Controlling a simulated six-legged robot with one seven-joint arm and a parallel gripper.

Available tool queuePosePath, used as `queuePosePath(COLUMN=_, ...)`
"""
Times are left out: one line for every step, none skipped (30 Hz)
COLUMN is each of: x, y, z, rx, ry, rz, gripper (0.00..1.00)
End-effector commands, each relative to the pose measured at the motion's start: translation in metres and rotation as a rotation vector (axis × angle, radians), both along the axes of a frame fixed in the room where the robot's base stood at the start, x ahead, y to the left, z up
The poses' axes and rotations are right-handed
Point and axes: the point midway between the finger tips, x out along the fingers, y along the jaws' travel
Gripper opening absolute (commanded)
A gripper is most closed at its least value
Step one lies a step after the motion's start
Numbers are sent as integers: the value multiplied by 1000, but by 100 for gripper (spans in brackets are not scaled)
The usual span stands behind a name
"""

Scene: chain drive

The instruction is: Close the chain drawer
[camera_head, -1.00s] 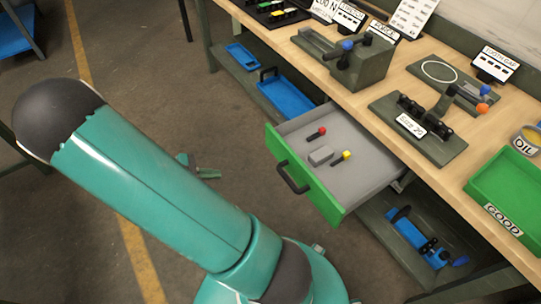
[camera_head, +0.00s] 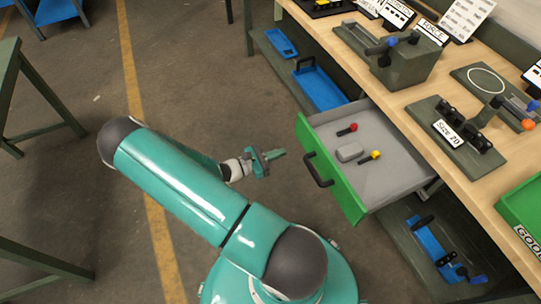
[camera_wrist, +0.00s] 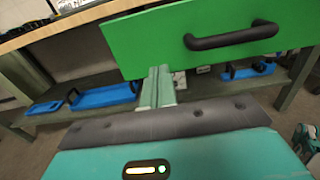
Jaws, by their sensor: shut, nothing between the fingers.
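The chain drawer (camera_head: 392,158) stands pulled out from under the workbench. It has a green front (camera_head: 330,172) with a black handle (camera_head: 318,170). Inside lie a red-tipped piece, a grey block and a yellow-tipped piece. My gripper (camera_head: 278,155) is shut and empty, to the left of the drawer front and apart from it. In the wrist view, my gripper's fingers (camera_wrist: 159,75) lie together in front of the lower edge of the green front (camera_wrist: 205,35). The handle (camera_wrist: 232,36) shows up and to the right of the fingers.
The wooden bench top (camera_head: 420,95) carries fixtures, including one labelled "Size 20" (camera_head: 455,132), and a green "GOOD" tray (camera_head: 522,205). Blue trays (camera_head: 320,88) and a blue tool (camera_head: 438,250) sit on the lower shelf. Bare floor lies left of the drawer.

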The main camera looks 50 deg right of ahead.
Motion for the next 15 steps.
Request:
queuePosePath(x=-6, y=-10, z=0, rx=-1, ry=0, rz=-4, gripper=0)
queuePosePath(x=-8, y=-15, z=0, rx=-1, ry=0, rz=-3, gripper=0)
queuePosePath(x=-12, y=-22, z=0, rx=0, ry=1, rz=-4, gripper=0)
queuePosePath(x=-14, y=-27, z=0, rx=0, ry=0, rz=-3, gripper=0)
queuePosePath(x=-17, y=-33, z=0, rx=0, ry=0, rz=-3, gripper=0)
queuePosePath(x=-21, y=-39, z=0, rx=-1, ry=0, rz=-4, gripper=0)
queuePosePath(x=-23, y=-44, z=0, rx=0, ry=1, rz=-3, gripper=0)
queuePosePath(x=-26, y=-49, z=0, rx=0, ry=1, rz=-3, gripper=0)
queuePosePath(x=-29, y=-55, z=0, rx=0, ry=0, rz=-4, gripper=0)
queuePosePath(x=-31, y=-59, z=0, rx=0, ry=-1, rz=-3, gripper=0)
queuePosePath(x=-32, y=-62, z=0, rx=0, ry=-1, rz=-2, gripper=0)
queuePosePath(x=-34, y=-66, z=0, rx=0, ry=-1, rz=-2, gripper=0)
queuePosePath(x=-35, y=-69, z=0, rx=1, ry=-2, rz=-2, gripper=0)
queuePosePath(x=-37, y=-71, z=0, rx=1, ry=-2, rz=-2, gripper=0)
queuePosePath(x=-38, y=-74, z=0, rx=2, ry=-1, rz=-1, gripper=0)
